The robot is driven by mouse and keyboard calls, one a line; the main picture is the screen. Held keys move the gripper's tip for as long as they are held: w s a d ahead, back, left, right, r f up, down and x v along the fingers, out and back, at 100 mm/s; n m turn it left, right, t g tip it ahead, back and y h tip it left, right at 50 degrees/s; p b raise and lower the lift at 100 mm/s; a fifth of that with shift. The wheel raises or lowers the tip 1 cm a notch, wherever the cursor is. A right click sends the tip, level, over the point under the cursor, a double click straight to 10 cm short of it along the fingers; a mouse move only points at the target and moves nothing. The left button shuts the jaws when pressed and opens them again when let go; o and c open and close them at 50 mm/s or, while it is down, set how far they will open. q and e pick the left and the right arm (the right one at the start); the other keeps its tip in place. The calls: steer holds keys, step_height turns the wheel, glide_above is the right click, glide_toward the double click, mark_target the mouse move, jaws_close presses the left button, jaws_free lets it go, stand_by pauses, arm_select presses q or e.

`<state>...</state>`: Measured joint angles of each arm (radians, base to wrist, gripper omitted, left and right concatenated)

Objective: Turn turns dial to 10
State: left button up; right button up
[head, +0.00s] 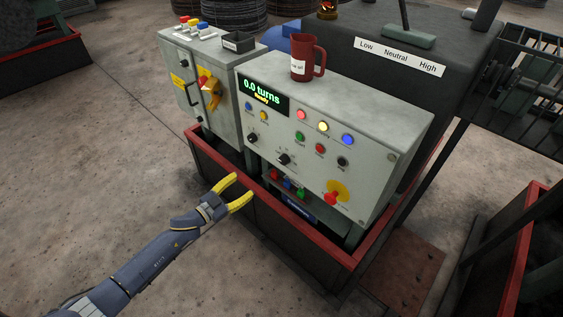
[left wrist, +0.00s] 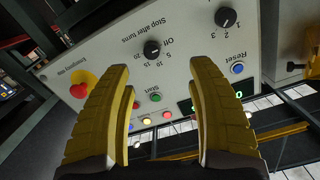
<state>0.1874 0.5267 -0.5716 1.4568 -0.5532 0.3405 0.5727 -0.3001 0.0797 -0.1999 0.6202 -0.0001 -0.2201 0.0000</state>
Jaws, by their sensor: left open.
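The turns dial (head: 284,159) is a small black knob on the grey control panel (head: 375,140). My left gripper (head: 244,187) has yellow fingers, is open and empty, and is in front of the panel, low and left of the dial. In the left wrist view the dial lies beyond the gap between the fingers (left wrist: 160,72). My right gripper is not in view.
A second black knob (head: 252,137), numbered from 1, is nearby. Coloured lamps and buttons and a red emergency stop (head: 332,198) share the panel. A red mug (head: 307,58) stands on top. A red-rimmed tray (head: 290,216) surrounds the base.

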arm_select(q)
steer(key=s+d+r+h, duration=0.1)
steer(key=d+r, duration=0.1)
glide_toward(282, 161)
steer(key=shift+n, duration=0.4)
steer(key=x, duration=1)
steer(key=shift+f, duration=0.1)
steer(key=shift+a, duration=0.1)
jaws_close()
